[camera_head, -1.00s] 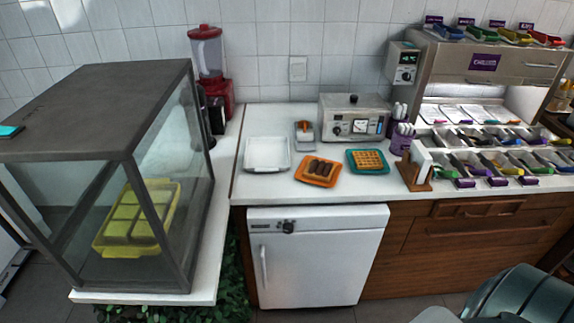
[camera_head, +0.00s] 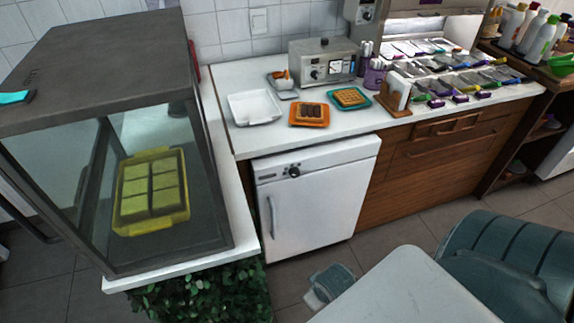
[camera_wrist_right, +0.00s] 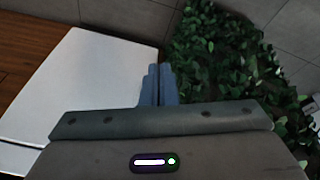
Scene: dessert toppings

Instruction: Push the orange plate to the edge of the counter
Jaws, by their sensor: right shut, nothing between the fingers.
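The orange plate (camera_head: 308,124) lies flat on the white counter, set back from the front edge above the white appliance, and holds a waffle with dark brown pieces on top. In the right wrist view my right gripper (camera_wrist_right: 157,84) has its blue-grey fingers together with nothing between them. It is low, in front of the white appliance door and beside the green plants, well away from the plate. The plate is not in the wrist view. My left gripper is not in view.
A teal plate with a waffle (camera_head: 366,104) sits right of the orange plate, and a white square tray (camera_head: 239,117) sits left. A steel machine (camera_head: 324,47) stands behind. The glass case (camera_head: 85,130) is at left. Counter in front of the orange plate is clear.

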